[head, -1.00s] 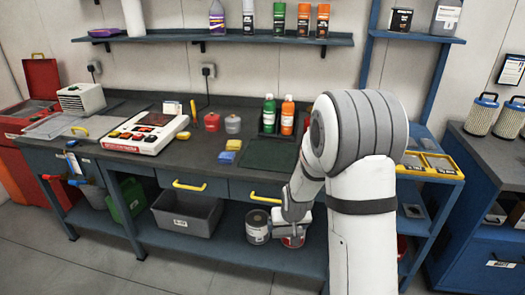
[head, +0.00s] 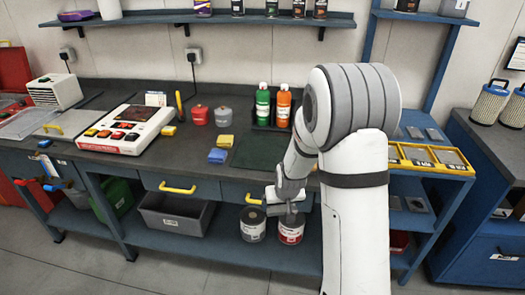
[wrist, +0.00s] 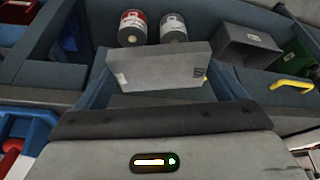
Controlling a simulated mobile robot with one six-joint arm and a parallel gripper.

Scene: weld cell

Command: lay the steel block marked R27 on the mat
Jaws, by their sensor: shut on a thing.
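The dark green mat (head: 263,150) lies flat on the bench top, with bare surface. My gripper (head: 284,202) is in front of the bench, lower than the bench top and to the right of the drawer handles. It is shut on a grey steel block (wrist: 158,67), which shows broadside in the wrist view with small marks near both ends. The marks are too small to read, so I cannot confirm R27. In the head view the block is small and partly hidden by my gripper.
Two cans, one grey (head: 252,225) and one red (head: 291,229), stand on the lower shelf behind my gripper. Green and orange bottles (head: 283,104) stand behind the mat. A yellow tray (head: 432,158) is at right.

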